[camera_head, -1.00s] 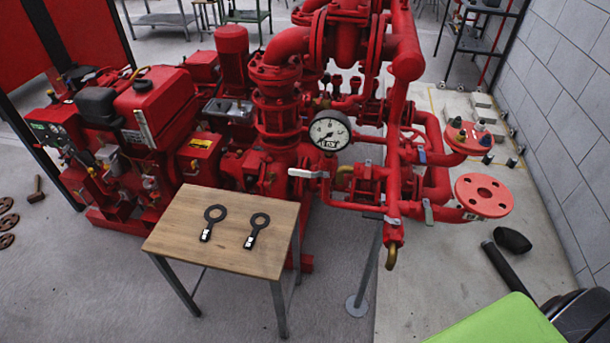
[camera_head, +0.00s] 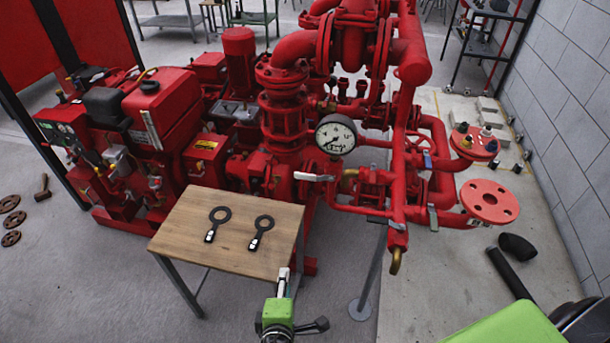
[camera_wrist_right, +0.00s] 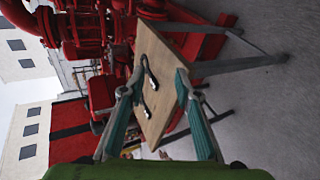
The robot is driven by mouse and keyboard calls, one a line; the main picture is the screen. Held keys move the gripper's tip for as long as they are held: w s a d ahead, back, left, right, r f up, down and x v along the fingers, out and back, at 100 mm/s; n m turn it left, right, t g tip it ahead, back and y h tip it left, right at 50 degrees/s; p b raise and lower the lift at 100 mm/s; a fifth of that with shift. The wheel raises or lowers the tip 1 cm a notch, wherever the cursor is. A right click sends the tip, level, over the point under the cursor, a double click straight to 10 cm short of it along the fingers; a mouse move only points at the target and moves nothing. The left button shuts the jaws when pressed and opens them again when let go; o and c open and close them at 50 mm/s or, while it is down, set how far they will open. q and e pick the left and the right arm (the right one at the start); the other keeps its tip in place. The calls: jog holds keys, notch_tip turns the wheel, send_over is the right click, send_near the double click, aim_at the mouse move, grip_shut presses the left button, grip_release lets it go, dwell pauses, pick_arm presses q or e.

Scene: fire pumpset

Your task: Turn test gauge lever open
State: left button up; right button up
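A round white dial gauge (camera_head: 336,134) faces me on the red pump pipework. Just below it, a white lever (camera_head: 313,177) lies roughly level, pointing left. Other levers are a grey one (camera_head: 385,221) lower on the pipes and a small blue one (camera_head: 428,160) to the right. I cannot tell for sure which is the test gauge lever. My right gripper (camera_head: 284,290) is at the bottom middle, near the table's front right corner and well apart from the levers. In the right wrist view (camera_wrist_right: 160,85) its fingers are spread and empty. My left gripper is not in view.
A wooden table (camera_head: 185,235) with two black ring-ended tools (camera_head: 217,222) (camera_head: 259,232) stands before the pump. A thin stand (camera_head: 370,270) rises right of it. A black pipe piece (camera_head: 515,245) is at the right. Open floor lies in front.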

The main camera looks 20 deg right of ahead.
notch_tip(320, 180, up, 16)
jog(key=w+m+t+h, duration=0.1)
jog(key=w+t+h, duration=0.1)
jog(key=t+h, duration=0.1)
jog(key=m+h, duration=0.2)
send_near(305, 178)
jog(key=shift+t, duration=0.3)
jog(key=p+x, duration=0.3)
jog(key=x, duration=0.6)
jog(key=shift+w+d+f, duration=0.15)
jog(key=shift+f, duration=0.05)
jog(key=shift+w+d+f, duration=0.1)
jog(key=shift+w+d, duration=0.2)
jog(key=shift+w, duration=0.15)
grip_shut()
